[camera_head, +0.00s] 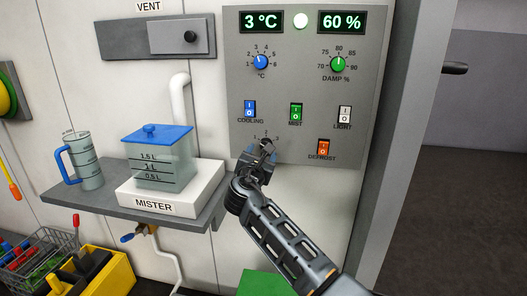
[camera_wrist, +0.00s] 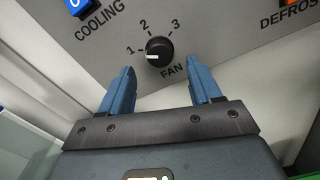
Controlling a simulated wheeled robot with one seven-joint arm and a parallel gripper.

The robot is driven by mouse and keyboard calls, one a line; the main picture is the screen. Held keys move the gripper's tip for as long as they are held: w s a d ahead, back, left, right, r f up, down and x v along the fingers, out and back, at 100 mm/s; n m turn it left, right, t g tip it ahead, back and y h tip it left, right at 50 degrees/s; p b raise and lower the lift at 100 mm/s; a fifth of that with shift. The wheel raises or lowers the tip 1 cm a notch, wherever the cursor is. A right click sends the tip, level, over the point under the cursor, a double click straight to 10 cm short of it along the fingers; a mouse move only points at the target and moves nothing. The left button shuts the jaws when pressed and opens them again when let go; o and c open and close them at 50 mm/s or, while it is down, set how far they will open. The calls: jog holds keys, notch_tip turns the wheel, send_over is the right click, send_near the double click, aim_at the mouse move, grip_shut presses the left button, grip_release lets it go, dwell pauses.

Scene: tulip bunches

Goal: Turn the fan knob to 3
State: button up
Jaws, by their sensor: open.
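The fan knob (camera_wrist: 159,50) is a small black round dial on the grey control panel, with the marks 1, 2 and 3 around it and the label FAN below. Its white pointer line is on the left side, towards the 1. My gripper (camera_wrist: 161,70) is open and empty. Its two blue fingers point at the panel, one to the left and one to the right of the knob's lower side, apart from it. In the head view my gripper (camera_head: 264,149) is in front of the lower panel and hides most of the knob.
The cooling switch (camera_head: 249,109), mist switch (camera_head: 296,112) and orange defrost switch (camera_head: 325,147) are nearby on the panel. The mister tank (camera_head: 162,165) with a blue lid stands on the shelf to the left. Displays show 3 °C and 60 %.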

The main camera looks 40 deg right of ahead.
jog(key=shift+x, duration=1.8)
jog(key=c, duration=1)
jog(key=shift+c, duration=0.2)
jog(key=shift+f, duration=0.1)
jog(key=m+b, duration=1.8)
jog(key=m, duration=0.5)
jog(key=shift+m, duration=0.4)
